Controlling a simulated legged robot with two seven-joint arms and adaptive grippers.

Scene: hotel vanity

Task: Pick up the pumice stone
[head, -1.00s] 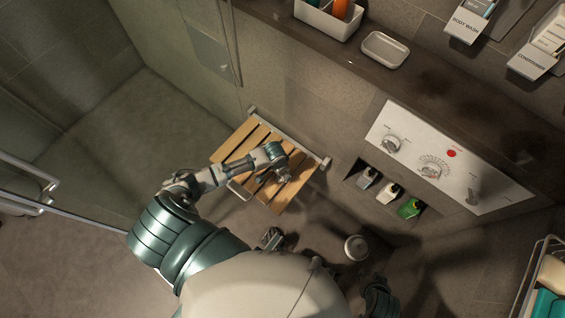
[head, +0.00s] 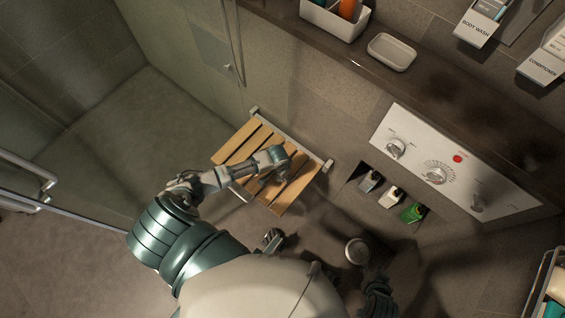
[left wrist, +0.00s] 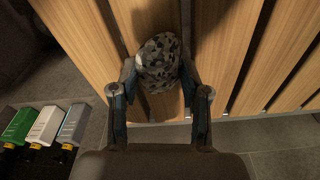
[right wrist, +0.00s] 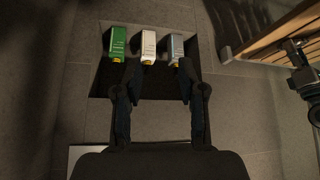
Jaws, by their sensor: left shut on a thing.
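The pumice stone (left wrist: 158,62) is a dark grey, mottled, rounded stone with a pale spot, over the wooden slatted bench (left wrist: 250,50). My left gripper (left wrist: 158,80) is shut on it, with a finger on each side. Whether the stone touches the slats is unclear. In the head view my left gripper (head: 281,170) is over the bench (head: 240,145), and the stone is hard to make out there. My right gripper (right wrist: 160,75) is open and empty, facing the wall niche with small bottles.
Grey (head: 370,182), white (head: 391,195) and green (head: 412,212) bottles stand in the niche beside the bench. A control panel (head: 410,150) is on the wall above them. A shelf holds a soap dish (head: 391,52) and a white bin (head: 333,22). Floor left of the bench is clear.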

